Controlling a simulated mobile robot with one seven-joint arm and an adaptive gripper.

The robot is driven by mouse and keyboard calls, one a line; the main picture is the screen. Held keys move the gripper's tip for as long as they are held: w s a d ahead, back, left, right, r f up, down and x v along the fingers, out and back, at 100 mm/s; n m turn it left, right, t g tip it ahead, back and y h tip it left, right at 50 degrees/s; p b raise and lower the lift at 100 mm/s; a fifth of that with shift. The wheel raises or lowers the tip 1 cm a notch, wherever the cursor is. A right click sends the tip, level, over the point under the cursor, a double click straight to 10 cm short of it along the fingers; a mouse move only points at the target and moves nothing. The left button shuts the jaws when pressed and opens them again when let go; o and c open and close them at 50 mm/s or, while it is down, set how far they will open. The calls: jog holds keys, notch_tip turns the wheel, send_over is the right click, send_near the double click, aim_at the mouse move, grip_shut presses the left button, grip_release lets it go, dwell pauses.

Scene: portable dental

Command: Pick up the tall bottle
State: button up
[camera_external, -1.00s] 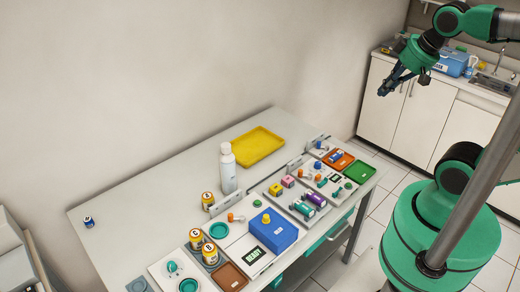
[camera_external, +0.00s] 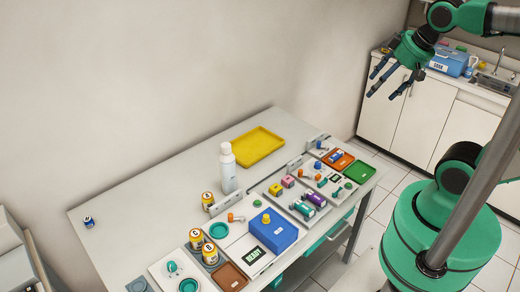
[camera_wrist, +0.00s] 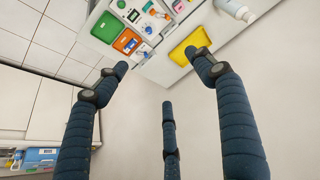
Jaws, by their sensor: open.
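The tall bottle (camera_external: 228,168) is white with a white cap and stands upright on the table, left of the yellow tray. It also shows in the wrist view (camera_wrist: 236,9) at the top right, partly cut off by the frame edge. My gripper (camera_external: 388,82) is high up, to the right of the table and well away from the bottle. Its dark blue fingers are spread open and empty. In the wrist view the fingers (camera_wrist: 165,88) point toward the table, with nothing between them.
A yellow tray (camera_external: 258,146) lies behind the bottle. A blue box (camera_external: 274,232), several yellow-banded jars (camera_external: 208,200) and small coloured blocks crowd the table's front. The table's left part (camera_external: 140,205) is mostly clear. A white cabinet (camera_external: 403,110) stands behind my gripper.

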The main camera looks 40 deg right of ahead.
jog(key=w+a+r+g+p, duration=0.1)
jog(key=w+a, duration=0.2)
jog(key=w, duration=0.4)
jog(key=w+a+r+g, duration=0.1)
jog(key=w+a, duration=0.2)
jog(key=w, duration=0.4)
jog(key=m+g+p, duration=0.2)
jog(key=m+g, duration=0.1)
send_over(226, 153)
jog(key=w+d, duration=0.1)
jog(key=w, duration=0.1)
jog(key=f, duration=2.4)
jog(key=shift+s+d+f, duration=0.1)
jog(key=shift+s+f, duration=0.1)
jog(key=shift+f, duration=0.25)
jog(key=shift+f, duration=0.1)
jog(key=shift+f, duration=4.2)
